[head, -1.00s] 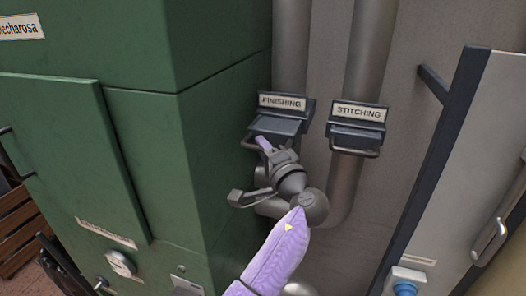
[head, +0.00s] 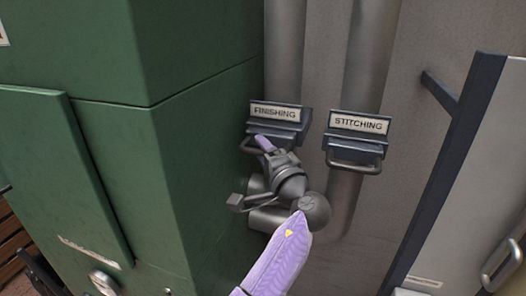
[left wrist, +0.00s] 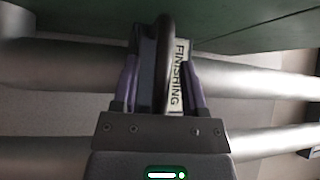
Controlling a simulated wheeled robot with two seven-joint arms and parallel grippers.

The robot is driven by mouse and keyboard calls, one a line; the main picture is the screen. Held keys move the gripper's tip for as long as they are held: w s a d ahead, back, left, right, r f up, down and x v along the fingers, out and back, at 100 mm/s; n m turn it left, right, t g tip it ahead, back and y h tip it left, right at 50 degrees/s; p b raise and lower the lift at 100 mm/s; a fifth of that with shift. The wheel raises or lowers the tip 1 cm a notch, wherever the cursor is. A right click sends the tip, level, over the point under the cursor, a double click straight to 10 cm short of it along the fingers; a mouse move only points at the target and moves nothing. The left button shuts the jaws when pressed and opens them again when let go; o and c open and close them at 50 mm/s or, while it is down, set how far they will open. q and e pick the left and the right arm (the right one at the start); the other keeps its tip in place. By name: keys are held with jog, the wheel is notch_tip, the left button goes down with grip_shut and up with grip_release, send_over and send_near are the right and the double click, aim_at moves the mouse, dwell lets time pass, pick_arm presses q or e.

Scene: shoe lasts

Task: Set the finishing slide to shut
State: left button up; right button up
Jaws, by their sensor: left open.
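The finishing slide (head: 281,129) is a dark plate with a bar handle (head: 246,147), under a "FINISHING" label on a grey vertical pipe. My left gripper (head: 263,143) is at this handle, partly covering it and the slide's lower front. In the left wrist view, the purple fingers of my left gripper (left wrist: 162,85) stand apart, with the dark handle bar (left wrist: 166,60) and the label (left wrist: 180,78) between them. The fingers are open; I cannot tell whether either touches the bar. How far the slide sits in is hard to tell. My right gripper is not in view.
The stitching slide (head: 356,142), with its own handle, is close on the right on a second pipe. A green cabinet (head: 190,120) stands close on the left. A pale panel with a dark edge (head: 455,170) is on the right.

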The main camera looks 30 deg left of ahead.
pick_arm(q)
jog(key=b+v, duration=0.2)
jog(key=v, duration=0.7)
jog(key=shift+d+b, duration=0.25)
jog(key=shift+b, duration=0.1)
jog(key=shift+s+f, duration=0.1)
jog(key=shift+f, duration=0.1)
